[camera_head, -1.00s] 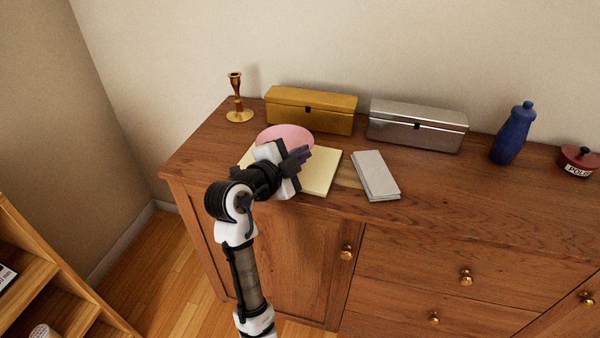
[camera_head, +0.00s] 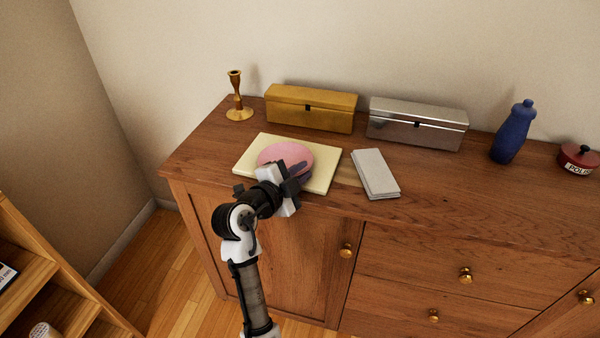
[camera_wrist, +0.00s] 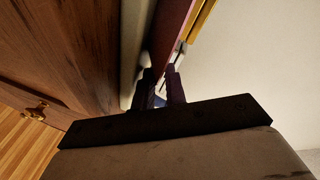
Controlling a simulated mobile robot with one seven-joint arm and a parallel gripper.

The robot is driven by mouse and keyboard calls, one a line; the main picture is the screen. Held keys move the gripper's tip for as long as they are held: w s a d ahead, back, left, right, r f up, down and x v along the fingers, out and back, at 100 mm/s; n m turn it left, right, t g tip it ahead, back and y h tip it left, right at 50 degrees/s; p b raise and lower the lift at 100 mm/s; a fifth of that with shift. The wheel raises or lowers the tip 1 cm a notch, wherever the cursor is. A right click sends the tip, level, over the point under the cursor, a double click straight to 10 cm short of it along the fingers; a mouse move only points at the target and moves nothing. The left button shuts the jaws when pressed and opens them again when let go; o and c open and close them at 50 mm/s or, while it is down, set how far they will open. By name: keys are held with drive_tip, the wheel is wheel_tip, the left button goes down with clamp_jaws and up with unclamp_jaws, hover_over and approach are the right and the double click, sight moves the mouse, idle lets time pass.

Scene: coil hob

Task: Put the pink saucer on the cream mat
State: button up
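The pink saucer (camera_head: 285,155) is over the middle of the cream mat (camera_head: 326,168) in the head view, lying nearly flat. Whether its underside touches the mat I cannot tell. My gripper (camera_head: 302,172) is at the saucer's near right rim, low over the mat. In the wrist view the fingers (camera_wrist: 161,85) are close together, with the dark-looking saucer (camera_wrist: 171,30) running up from between them. The fingers appear shut on its rim. The mat (camera_wrist: 133,40) shows as a pale strip beside it. My gripper hides the saucer's near right part.
Behind the mat stand a gold box (camera_head: 311,108) and a silver box (camera_head: 417,123). A brass candlestick (camera_head: 237,97) is at the back left. A grey folded cloth (camera_head: 376,174) lies right of the mat. A blue bottle (camera_head: 513,132) and red pot (camera_head: 577,158) stand far right.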

drive_tip(key=shift+r, duration=0.15)
drive_tip(key=b+v, duration=0.2)
drive_tip(key=v, duration=1)
